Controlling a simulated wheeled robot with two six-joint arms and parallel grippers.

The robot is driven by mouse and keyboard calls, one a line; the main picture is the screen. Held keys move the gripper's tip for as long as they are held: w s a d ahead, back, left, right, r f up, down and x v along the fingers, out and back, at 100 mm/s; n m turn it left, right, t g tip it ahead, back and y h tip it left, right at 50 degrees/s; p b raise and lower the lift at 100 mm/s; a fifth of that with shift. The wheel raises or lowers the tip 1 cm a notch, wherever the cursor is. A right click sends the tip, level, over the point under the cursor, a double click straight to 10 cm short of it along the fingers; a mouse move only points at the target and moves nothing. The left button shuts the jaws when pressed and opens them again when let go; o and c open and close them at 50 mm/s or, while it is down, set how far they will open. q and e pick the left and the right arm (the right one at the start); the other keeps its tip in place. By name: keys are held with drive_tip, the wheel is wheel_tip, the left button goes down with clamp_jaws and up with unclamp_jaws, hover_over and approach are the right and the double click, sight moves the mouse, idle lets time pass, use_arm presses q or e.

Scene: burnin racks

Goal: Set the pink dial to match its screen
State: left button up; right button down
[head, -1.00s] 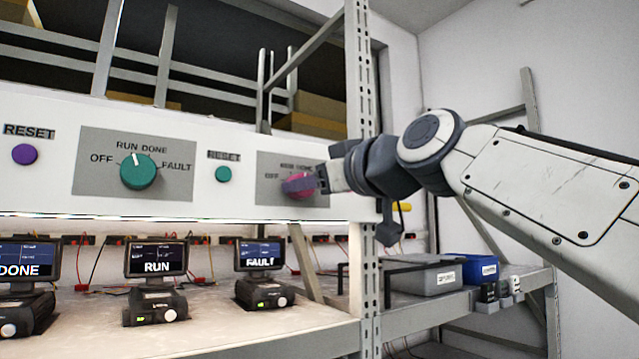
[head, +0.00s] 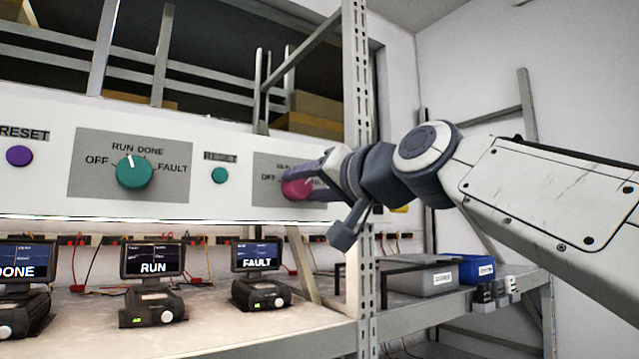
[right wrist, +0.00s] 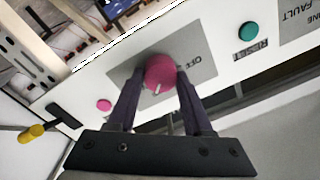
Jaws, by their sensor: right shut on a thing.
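The pink dial (head: 297,189) sits on a grey plate at the right end of the white panel. It also shows in the right wrist view (right wrist: 161,71), with a short white mark pointing down in that picture, away from the OFF label at its right. My right gripper (right wrist: 158,78) is shut on the dial, one finger on each side. In the head view the right gripper (head: 308,180) covers most of the dial's labels. Below the dial, a small screen (head: 257,256) reads FAULT. My left gripper is out of view.
A teal dial (head: 135,172), a teal RESET button (head: 219,175) and a purple button (head: 19,156) are on the panel to the left. A RUN screen (head: 153,258) and a DONE screen stand on the shelf. A rack post (head: 364,270) stands close by the right arm.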

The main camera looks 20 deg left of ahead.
drive_tip(key=shift+m+p, duration=0.4)
drive_tip(key=shift+m, duration=1.8)
drive_tip(key=shift+c, duration=1.6)
unclamp_jaws()
drive_tip(key=b+v, duration=0.5)
drive_tip(key=v, duration=0.5)
drive_tip(key=shift+s, duration=0.3)
drive_tip(key=shift+d+f, duration=0.1)
